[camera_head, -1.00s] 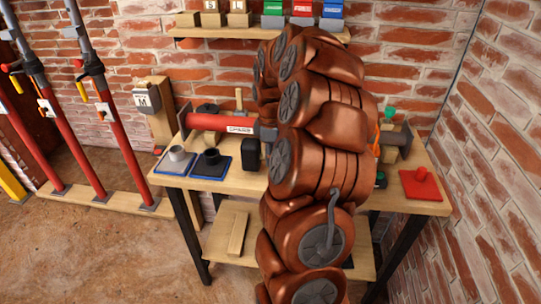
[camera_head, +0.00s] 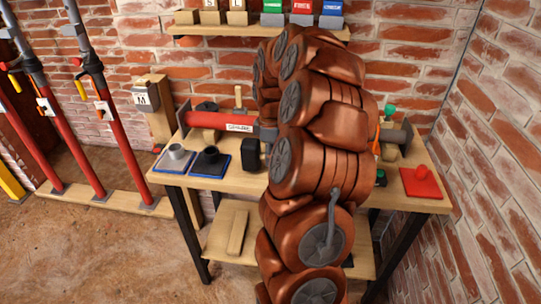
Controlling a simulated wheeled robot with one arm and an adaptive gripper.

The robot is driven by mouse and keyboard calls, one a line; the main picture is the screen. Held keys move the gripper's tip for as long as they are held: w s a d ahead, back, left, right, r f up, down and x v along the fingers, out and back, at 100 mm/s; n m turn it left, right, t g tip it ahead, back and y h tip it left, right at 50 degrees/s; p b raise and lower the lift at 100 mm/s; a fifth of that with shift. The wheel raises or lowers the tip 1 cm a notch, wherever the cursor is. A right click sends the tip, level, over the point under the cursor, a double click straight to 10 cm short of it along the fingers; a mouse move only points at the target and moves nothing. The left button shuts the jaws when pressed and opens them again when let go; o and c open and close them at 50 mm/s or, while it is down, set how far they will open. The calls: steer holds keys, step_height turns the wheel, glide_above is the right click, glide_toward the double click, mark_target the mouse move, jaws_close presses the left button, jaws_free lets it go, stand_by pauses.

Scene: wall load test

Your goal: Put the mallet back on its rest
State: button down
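I cannot clearly make out the mallet. A slim wooden upright piece (camera_head: 239,97) stands behind the red tube on the bench and may be its handle; its lower part is hidden by the tube. I cannot identify the rest with certainty. My copper-coloured arm stands in front of the bench and covers its middle. My gripper is hidden behind the arm, so its fingers and anything in them do not show.
Red props (camera_head: 118,146) stand left. A shelf (camera_head: 215,31) hangs above. Brick wall closes the right side.

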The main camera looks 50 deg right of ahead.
steer(key=shift+f+b, duration=0.3)
steer(key=shift+f, duration=0.35)
steer(key=c, duration=0.9)
jaws_free()
steer(key=shift+o, duration=0.4)
steer(key=o, duration=0.6)
steer(key=shift+c, duration=0.2)
steer(key=shift+r, duration=0.1)
steer(key=shift+r+p, duration=1.2)
steer(key=shift+r, duration=2.7)
